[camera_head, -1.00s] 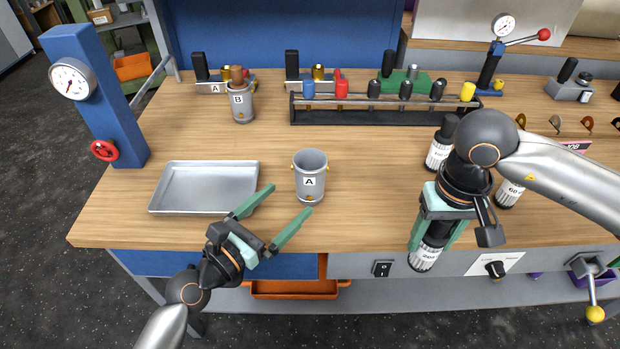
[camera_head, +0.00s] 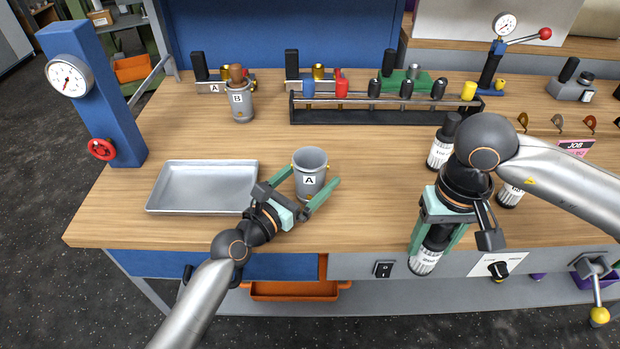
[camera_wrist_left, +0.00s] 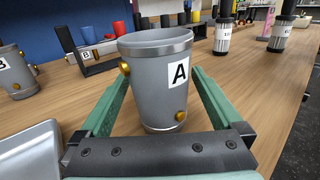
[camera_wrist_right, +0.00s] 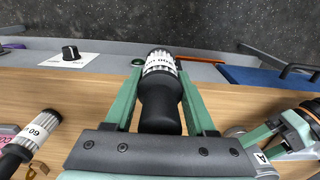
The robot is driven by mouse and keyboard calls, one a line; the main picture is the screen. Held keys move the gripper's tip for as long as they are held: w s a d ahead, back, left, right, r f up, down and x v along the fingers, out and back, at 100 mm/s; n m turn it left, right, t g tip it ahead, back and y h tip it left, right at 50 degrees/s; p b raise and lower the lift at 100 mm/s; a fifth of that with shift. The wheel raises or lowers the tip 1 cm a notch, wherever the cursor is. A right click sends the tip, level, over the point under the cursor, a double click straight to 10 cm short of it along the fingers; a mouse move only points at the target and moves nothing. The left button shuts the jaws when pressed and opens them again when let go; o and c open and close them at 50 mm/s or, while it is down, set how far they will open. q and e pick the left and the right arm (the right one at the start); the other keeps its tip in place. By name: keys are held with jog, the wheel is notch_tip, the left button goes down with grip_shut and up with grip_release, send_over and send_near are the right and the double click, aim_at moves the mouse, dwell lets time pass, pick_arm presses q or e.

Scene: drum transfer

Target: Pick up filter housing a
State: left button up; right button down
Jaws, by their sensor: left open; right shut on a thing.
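Filter housing a (camera_head: 310,168) is a grey open-topped cup with a white "A" label and small brass knobs. It stands upright on the bench, and it fills the middle of the left wrist view (camera_wrist_left: 158,85). My left gripper (camera_head: 308,190) is open, with one finger on each side of the housing; I cannot tell whether they touch it. My right gripper (camera_head: 438,240) is shut on a black cartridge with a white printed band (camera_head: 426,258), held at the bench's front edge. The cartridge also shows between the fingers in the right wrist view (camera_wrist_right: 160,95).
A metal tray (camera_head: 203,209) lies left of the housing. Housing B (camera_head: 241,108) stands behind, with a brown piece in its top. A black rack (camera_head: 385,113) holds coloured plugs. Other cartridges (camera_head: 440,150) stand near my right arm. A blue gauge post (camera_head: 105,100) is at the left.

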pick_arm(q)
jog(key=shift+c, duration=0.4)
grip_shut()
jog(key=shift+r, duration=0.1)
